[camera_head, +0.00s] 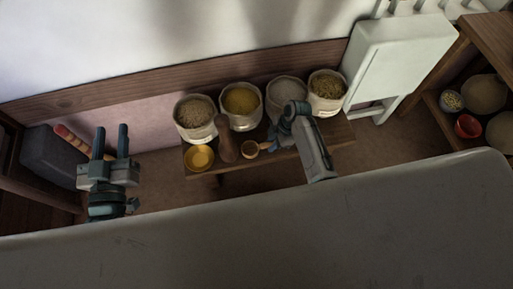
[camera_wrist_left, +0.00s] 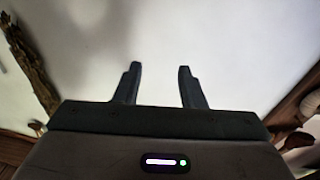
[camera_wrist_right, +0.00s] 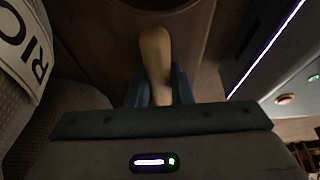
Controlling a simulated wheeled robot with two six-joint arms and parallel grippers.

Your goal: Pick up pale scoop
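The pale scoop (camera_head: 250,149) is a small round wooden cup at the front of the low bench, its handle pointing right toward my right gripper (camera_head: 273,142). In the right wrist view its pale handle (camera_wrist_right: 155,55) lies between the fingers of my right gripper (camera_wrist_right: 160,88), which are closed in on both sides of it. The scoop's cup is not clear in that view. My left gripper (camera_head: 110,142) is open and empty at the left, away from the bench; its parted fingers (camera_wrist_left: 158,85) show against a pale wall.
Several filled sacks, one with yellow grain (camera_head: 240,101), stand along the back of the bench (camera_head: 330,132). A brown wooden pestle-like piece (camera_head: 227,142) and a yellow bowl (camera_head: 199,157) sit left of the scoop. A lettered sack (camera_wrist_right: 22,50) is close beside my right gripper.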

